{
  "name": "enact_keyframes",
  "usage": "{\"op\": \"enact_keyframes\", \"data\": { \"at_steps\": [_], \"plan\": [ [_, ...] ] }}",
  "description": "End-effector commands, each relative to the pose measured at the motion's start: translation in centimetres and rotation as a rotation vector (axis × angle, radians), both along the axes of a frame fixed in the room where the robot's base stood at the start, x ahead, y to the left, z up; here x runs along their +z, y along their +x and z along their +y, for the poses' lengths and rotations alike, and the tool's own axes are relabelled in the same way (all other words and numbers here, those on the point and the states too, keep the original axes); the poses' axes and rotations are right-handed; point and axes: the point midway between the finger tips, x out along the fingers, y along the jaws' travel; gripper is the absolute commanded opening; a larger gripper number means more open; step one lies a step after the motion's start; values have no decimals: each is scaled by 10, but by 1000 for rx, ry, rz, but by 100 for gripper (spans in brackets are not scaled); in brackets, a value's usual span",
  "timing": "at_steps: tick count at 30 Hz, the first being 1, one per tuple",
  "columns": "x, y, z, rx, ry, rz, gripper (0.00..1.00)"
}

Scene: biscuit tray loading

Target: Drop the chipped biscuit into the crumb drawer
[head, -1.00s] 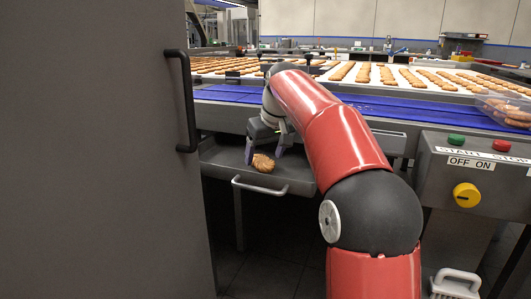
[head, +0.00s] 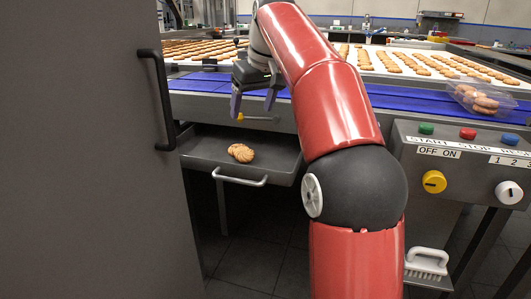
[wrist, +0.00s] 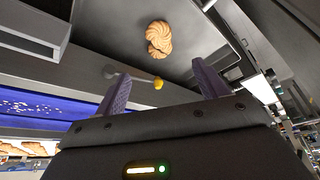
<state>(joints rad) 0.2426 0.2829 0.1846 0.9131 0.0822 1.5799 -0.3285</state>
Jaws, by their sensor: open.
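The crumb drawer (head: 205,150) is pulled out below the conveyor; its grey floor also shows in the wrist view (wrist: 203,32). The golden ridged biscuit (head: 240,152) lies in the drawer. In the wrist view it appears as two overlapping ridged shapes (wrist: 158,38); I cannot tell whether these are two biscuits or one broken one, and no chip is clear. My gripper (head: 253,109) is open and empty, above and behind the biscuit, near the conveyor's front. Its purple fingers (wrist: 160,90) are apart and touch no biscuit.
A yellow-tipped lever (head: 241,117) sticks out behind my fingers. The blue belt (head: 400,96) runs behind, with rows of biscuits beyond. A clear box of biscuits (head: 482,98) stands at right, above the control panel (head: 465,175). A grey cabinet door (head: 85,150) blocks the left.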

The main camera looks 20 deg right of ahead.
Motion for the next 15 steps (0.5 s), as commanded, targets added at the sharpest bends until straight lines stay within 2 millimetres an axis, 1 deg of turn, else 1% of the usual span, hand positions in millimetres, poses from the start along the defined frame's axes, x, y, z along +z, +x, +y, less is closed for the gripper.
{"op": "enact_keyframes", "data": {
  "at_steps": [5, 8, 11, 14, 15],
  "plan": [
    [0, -2, 1, -2, -1, 0, 72],
    [-1, -14, 7, -12, -10, -3, 72],
    [-7, -40, 18, -38, -25, -10, 72],
    [-22, -79, 29, -78, -39, -22, 72],
    [-31, -96, 32, -94, -43, -27, 72]
  ]
}}
